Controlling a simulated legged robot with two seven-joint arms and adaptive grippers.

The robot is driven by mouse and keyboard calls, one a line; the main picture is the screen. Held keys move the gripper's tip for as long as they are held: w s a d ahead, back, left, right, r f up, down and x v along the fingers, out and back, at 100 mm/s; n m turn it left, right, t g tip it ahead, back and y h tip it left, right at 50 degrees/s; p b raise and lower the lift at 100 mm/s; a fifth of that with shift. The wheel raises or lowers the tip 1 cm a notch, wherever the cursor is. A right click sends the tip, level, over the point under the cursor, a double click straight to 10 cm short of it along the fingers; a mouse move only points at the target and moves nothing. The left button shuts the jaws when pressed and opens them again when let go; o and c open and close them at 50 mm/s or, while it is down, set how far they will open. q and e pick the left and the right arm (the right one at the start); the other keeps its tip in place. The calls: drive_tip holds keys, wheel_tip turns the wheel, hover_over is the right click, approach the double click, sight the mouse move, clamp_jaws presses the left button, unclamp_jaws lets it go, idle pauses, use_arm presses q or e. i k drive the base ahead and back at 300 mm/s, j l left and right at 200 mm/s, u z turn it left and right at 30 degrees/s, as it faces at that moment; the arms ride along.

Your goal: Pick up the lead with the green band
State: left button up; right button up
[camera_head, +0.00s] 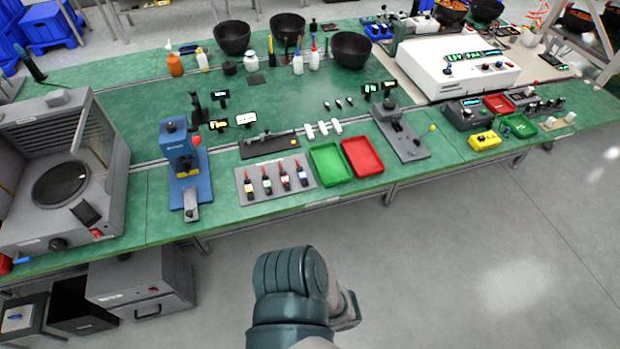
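A grey board (241,190) lies near the front edge of the green bench. The second lead from the left (267,184) appears to have the green band, but the bands are too small to be certain. The leads are apart from each other and nothing touches them. One of my arms shows at the bottom centre, in front of the bench. No fingertips of either gripper can be made out.
Right of the board are a green tray (331,163) and a red tray (362,157), both looking empty. A blue press (184,165) stands to the left. The floor in front is clear.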

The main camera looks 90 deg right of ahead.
sight(266, 184)
drive_tip(key=z, duration=2.7)
